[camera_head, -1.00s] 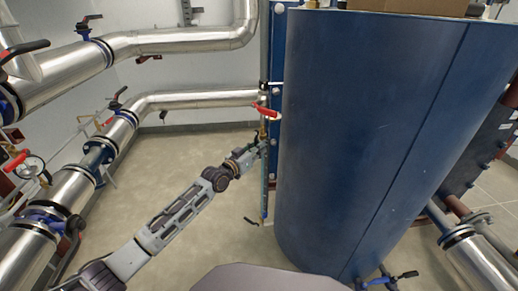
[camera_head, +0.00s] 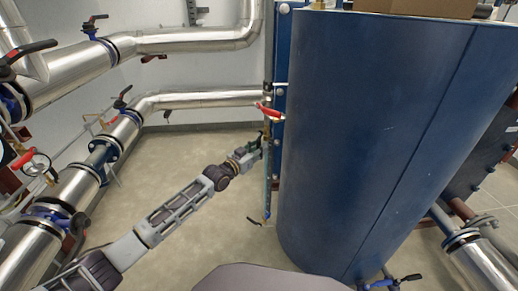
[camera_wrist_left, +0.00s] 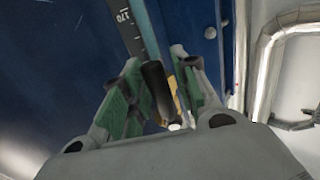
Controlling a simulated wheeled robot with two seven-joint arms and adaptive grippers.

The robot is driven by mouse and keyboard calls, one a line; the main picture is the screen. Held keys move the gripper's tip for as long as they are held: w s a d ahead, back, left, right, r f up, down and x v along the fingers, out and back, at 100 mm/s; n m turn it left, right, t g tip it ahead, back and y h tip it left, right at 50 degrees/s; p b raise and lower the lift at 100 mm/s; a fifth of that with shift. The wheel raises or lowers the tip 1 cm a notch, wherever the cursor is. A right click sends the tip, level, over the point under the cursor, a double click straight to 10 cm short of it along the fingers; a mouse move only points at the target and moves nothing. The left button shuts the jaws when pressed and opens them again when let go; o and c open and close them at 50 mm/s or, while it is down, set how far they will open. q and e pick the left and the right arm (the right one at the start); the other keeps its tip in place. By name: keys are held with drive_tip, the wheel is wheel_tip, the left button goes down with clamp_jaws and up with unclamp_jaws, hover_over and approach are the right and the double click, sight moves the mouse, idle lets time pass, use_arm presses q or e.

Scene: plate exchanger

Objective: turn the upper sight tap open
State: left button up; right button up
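The upper sight tap shows in the left wrist view as a black lever (camera_wrist_left: 158,88) with a brass body (camera_wrist_left: 178,102) beside it. It sits on the sight tube beside the blue vessel (camera_head: 370,150); in the head view it is mostly hidden by my gripper. My left gripper (camera_head: 258,145) is at the top part of this tube. In the wrist view its green-padded fingers (camera_wrist_left: 162,92) are apart, one on each side of the black lever. I see a gap on at least the right side; contact on the left is unclear. My right gripper is not in view.
A red-handled valve (camera_head: 268,112) sits just above my left gripper. A lower tap with a dark lever (camera_head: 254,221) is at the tube's foot. Silver pipes (camera_head: 195,98) run along the back and left. The floor (camera_head: 165,160) under the arm is clear.

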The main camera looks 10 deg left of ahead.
use_arm(q)
drive_tip(key=shift+o, duration=0.5)
drive_tip(key=shift+s, duration=0.1)
drive_tip(key=v, duration=1.2)
idle(0.5)
drive_tip(key=shift+r, duration=0.1)
idle(0.4)
